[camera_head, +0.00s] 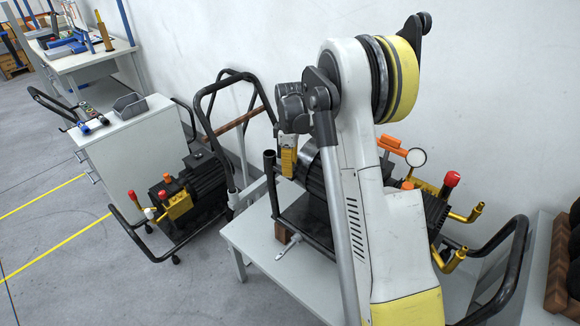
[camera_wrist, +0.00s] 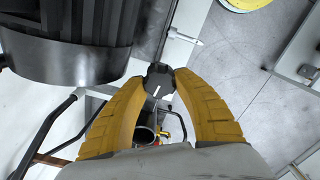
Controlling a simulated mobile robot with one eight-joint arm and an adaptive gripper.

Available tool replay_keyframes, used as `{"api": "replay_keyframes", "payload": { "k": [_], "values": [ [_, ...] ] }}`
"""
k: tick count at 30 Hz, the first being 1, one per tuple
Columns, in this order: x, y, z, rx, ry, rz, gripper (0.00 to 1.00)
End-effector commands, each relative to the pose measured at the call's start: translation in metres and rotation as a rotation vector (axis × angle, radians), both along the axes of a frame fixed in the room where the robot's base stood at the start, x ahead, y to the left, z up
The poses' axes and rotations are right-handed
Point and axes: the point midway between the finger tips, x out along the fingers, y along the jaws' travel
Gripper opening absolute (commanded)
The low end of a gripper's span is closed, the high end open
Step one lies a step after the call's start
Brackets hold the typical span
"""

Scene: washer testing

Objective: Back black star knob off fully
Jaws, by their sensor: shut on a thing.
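The black star knob (camera_wrist: 158,76) is between my fingertips in the wrist view, with a short white mark on its face. My gripper (camera_wrist: 161,82) has its two yellow fingers shut on the knob from either side. In the head view my gripper (camera_head: 288,161) is low at the left side of the washer (camera_head: 318,190) on the grey table (camera_head: 262,238). The knob cannot be made out there. Whether it is still on its thread cannot be told, as its far side is hidden.
A T-shaped metal handle (camera_head: 288,247) sticks out at the table's front. A black ribbed motor (camera_wrist: 85,35) is close to my left finger in the wrist view. A second washer (camera_head: 185,190) on a cart stands left, beside a white cabinet (camera_head: 135,140). Open floor lies front left.

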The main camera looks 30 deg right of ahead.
Motion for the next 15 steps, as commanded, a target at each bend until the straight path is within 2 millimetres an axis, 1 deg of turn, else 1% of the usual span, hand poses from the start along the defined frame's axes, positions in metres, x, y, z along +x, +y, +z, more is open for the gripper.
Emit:
{"api": "replay_keyframes", "payload": {
  "k": [7,15],
  "values": [
    [-0.0008,0.0004,-0.0005,0.001,0.001,0.106,0.06],
    [-0.0010,0.0006,-0.0006,0.001,0.001,0.147,0.06]
  ]
}}
